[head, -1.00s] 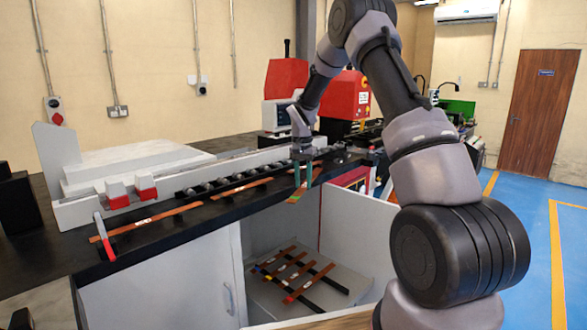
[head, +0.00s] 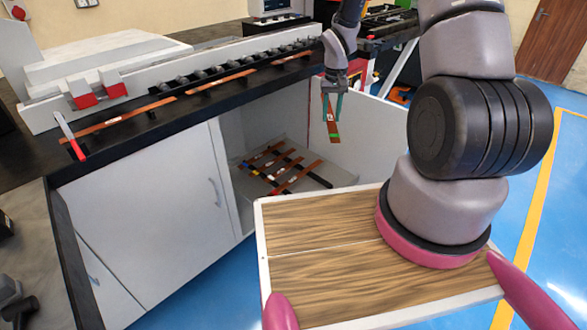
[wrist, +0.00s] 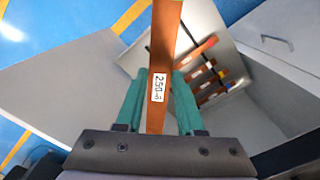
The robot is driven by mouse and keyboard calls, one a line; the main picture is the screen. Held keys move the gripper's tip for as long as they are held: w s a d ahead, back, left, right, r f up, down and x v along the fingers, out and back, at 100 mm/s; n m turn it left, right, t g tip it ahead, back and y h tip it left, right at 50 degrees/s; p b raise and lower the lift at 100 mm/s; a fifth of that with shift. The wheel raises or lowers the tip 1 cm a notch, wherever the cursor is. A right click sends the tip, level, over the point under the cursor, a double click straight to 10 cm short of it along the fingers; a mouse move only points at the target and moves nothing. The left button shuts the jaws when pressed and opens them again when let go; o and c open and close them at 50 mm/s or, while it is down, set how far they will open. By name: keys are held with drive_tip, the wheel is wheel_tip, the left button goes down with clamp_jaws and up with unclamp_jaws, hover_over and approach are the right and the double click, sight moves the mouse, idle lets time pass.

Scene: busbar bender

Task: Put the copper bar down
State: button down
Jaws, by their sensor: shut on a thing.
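My gripper (head: 333,104) has teal fingers shut on a copper bar (head: 333,131). The bar hangs tilted in front of the bench, left of the open cabinet door, clear of any surface. The wrist view shows the held copper bar (wrist: 165,40) between the teal fingers, with a white "250" label facing the camera. Several copper bars (head: 262,153) lie across black strips on the shelf (head: 236,178) inside the open cabinet. They also show beyond the fingers in the wrist view (wrist: 199,52). More copper bars (head: 220,78) lie on the black bench top along the roller guide.
The white open cabinet door (head: 372,135) stands right of the held bar. A closed cabinet door (head: 150,205) is on the left. The black bench edge (head: 200,110) runs above the opening. My wood-topped base is in front, and blue floor is open at right.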

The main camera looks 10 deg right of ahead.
drive_tip(key=shift+w+a+f+m, duration=0.65)
drive_tip(key=shift+a+f+m, duration=0.75)
drive_tip(key=shift+f, duration=4.45)
drive_tip(key=shift+w+a+f+m, duration=0.7)
drive_tip(key=shift+a+f+m, duration=0.7)
drive_tip(key=shift+f, duration=4.4)
drive_tip(key=shift+w+a+f+m, duration=0.65)
drive_tip(key=shift+a+f+m, duration=0.75)
drive_tip(key=shift+f, duration=4.45)
drive_tip(key=shift+d+f+m, duration=0.1)
drive_tip(key=shift+d+m, duration=0.2)
drive_tip(key=c, duration=0.5)
unclamp_jaws()
wheel_tip(320, 180, up, 12)
drive_tip(key=shift+r, duration=0.15)
